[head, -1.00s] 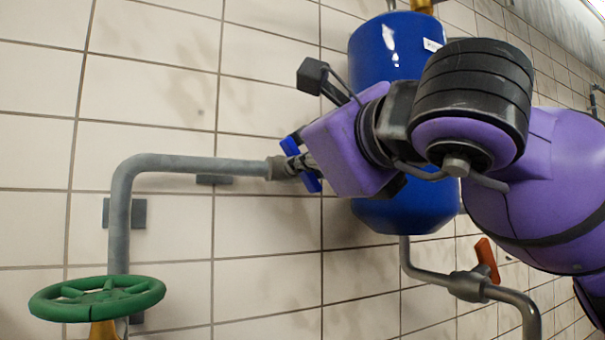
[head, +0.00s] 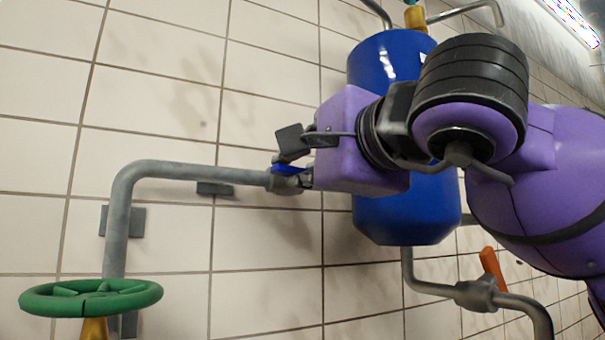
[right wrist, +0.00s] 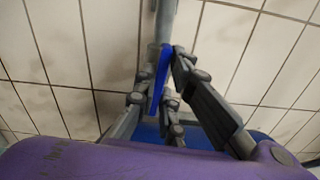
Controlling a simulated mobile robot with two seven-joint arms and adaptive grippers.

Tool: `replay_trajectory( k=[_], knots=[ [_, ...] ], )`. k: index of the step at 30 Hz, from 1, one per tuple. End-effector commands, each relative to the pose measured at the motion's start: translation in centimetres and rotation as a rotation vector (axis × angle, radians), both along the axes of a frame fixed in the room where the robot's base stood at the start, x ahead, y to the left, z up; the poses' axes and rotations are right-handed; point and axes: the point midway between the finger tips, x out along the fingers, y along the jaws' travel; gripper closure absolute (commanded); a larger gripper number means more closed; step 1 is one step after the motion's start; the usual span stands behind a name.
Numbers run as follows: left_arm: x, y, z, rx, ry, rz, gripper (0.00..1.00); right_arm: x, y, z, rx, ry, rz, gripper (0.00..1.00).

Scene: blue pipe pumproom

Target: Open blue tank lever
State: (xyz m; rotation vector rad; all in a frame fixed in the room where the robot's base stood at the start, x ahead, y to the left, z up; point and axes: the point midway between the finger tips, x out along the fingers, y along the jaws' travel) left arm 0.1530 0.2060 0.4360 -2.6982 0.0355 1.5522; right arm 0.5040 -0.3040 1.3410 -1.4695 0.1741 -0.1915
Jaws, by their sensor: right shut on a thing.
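The blue lever (head: 287,169) sits on the valve at the right end of the grey pipe (head: 205,175). In the head view it is mostly hidden by my right gripper (head: 298,166); the part that shows lies roughly along the pipe. In the right wrist view the blue lever (right wrist: 160,76) stands between the two fingers of my right gripper (right wrist: 162,84), which are shut on it. The blue tank (head: 408,215) is on the wall behind my right wrist, partly covered by it. My left gripper is not in view.
A green handwheel (head: 90,297) is at the lower left, on the same pipe run. An orange-red handle (head: 492,268) is on a valve in the pipe under the tank. The tiled wall (head: 265,290) is close behind the pipe.

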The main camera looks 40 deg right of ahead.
Motion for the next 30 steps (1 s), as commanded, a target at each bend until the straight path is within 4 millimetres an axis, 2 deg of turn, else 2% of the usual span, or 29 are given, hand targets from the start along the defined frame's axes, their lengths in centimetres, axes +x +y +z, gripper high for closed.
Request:
replay_trajectory(
  k=[9, 23, 24, 27, 28, 30],
  knots=[
    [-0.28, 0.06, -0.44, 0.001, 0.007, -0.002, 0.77, 0.01, 0.0, -0.16, -0.095, 0.024, -0.001, 1.0],
    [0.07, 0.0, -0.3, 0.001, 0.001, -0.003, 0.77, 0.02, 0.02, -0.19, -0.11, 0.029, 0.0, 1.0],
    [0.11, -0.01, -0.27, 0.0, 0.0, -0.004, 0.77, 0.02, 0.02, -0.19, -0.11, 0.029, 0.0, 0.89],
    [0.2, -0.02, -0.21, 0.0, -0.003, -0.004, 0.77, 0.01, 0.01, -0.18, -0.109, 0.028, 0.0, 0.76],
    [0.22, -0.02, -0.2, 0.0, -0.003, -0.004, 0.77, 0.01, 0.01, -0.17, -0.108, 0.028, 0.0, 0.72],
    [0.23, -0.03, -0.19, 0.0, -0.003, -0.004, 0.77, 0.01, 0.01, -0.16, -0.109, 0.027, 0.0, 0.72]
  ],
)
